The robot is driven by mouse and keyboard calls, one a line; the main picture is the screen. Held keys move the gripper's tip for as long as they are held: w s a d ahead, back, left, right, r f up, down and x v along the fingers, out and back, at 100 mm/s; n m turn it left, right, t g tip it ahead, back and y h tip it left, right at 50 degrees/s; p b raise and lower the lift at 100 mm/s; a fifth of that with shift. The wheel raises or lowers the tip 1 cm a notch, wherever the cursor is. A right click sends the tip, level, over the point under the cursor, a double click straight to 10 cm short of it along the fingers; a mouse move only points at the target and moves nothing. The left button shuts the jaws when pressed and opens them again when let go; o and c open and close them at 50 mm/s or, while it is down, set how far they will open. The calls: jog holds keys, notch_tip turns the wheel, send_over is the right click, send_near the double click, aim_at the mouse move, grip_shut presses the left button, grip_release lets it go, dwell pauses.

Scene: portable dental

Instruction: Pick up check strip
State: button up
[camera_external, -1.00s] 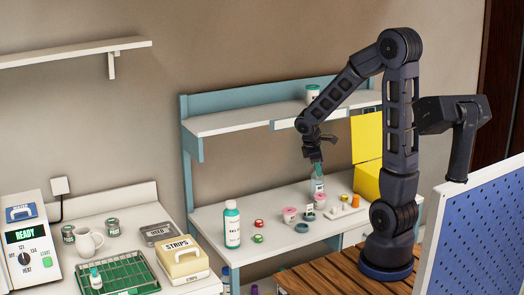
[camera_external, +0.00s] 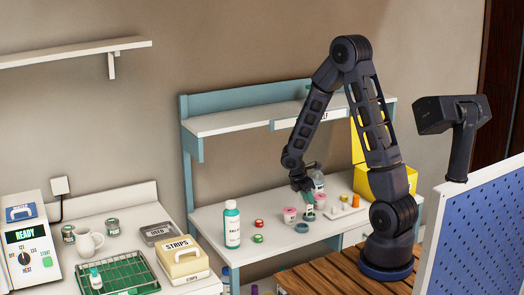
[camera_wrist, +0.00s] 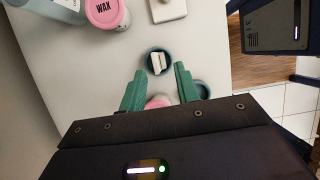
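A small white strip-like piece (camera_wrist: 158,63), which looks like the check strip, stands in a round dark teal cup (camera_wrist: 149,53) on the white desk. My gripper (camera_wrist: 160,72) has two green fingers spread apart, with nothing held between them. The cup lies just ahead of the fingertips in the wrist view, roughly centred between them. In the outside view my gripper (camera_external: 308,201) points down, low over the desk among the small jars. The cup is small there (camera_external: 309,214), and the strip is hard to make out.
A white block (camera_wrist: 168,9) is beyond the cup. A tall bottle (camera_external: 232,224) stands left on the desk (camera_external: 275,246); a yellow bin (camera_external: 398,180) is at right.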

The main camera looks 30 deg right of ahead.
aim_at(309, 216)
jog(key=shift+w+a+x, duration=0.1)
jog(key=shift+x, duration=1)
jog(key=shift+w+a+x, duration=0.1)
jog(key=shift+w+x, duration=0.05)
jog(key=shift+x, duration=0.95)
jog(key=shift+w+a+x, duration=0.1)
jog(key=shift+x, duration=1)
grip_shut()
